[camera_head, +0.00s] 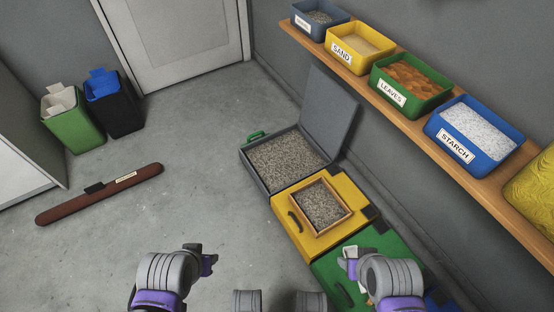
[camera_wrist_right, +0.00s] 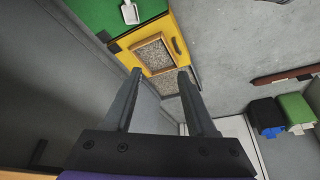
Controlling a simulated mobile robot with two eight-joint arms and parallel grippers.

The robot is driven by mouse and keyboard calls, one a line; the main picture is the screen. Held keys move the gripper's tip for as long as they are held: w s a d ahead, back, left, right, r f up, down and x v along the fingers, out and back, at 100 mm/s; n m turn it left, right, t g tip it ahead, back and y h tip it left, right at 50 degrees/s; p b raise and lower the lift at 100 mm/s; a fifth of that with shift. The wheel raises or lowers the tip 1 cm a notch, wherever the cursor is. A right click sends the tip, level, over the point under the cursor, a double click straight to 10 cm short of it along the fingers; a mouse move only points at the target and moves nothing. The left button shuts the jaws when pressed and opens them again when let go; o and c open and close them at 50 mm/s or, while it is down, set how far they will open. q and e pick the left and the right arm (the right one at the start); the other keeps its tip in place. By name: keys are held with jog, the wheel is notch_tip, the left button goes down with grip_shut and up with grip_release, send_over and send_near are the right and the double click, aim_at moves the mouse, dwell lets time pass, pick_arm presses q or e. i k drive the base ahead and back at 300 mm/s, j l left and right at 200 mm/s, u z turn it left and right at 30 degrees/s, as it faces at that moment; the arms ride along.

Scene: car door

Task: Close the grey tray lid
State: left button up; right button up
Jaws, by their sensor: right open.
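The grey tray (camera_head: 285,165) stands on the floor, full of grey gravel, with a green handle at its far-left side. Its grey lid (camera_head: 328,110) stands open, tilted up on the side towards the wall. My right gripper (camera_wrist_right: 160,76) is open and empty. In the head view it is low over the green box, well short of the grey tray. My left gripper (camera_head: 207,262) is over bare floor at lower left; its jaw state is unclear.
A yellow box (camera_head: 342,242) adjoins the grey tray, carrying a wooden-framed gravel tray (camera_head: 322,205). A green box (camera_head: 340,270) with a white scoop follows. A shelf (camera_head: 420,135) with labelled bins runs above along the wall.

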aim_at(328, 112)
jog(key=i+j, duration=0.25)
jog(key=j, duration=0.15)
jog(key=i+j+u, duration=0.1)
jog(key=i+j, duration=0.15)
jog(key=j, duration=0.2)
jog(key=i+j, duration=0.15)
jog(key=i, duration=0.15)
jog(key=i+j, duration=0.2)
jog(key=i, duration=0.15)
jog(key=i+l, duration=0.1)
jog(key=l, duration=0.2)
jog(key=u, duration=0.05)
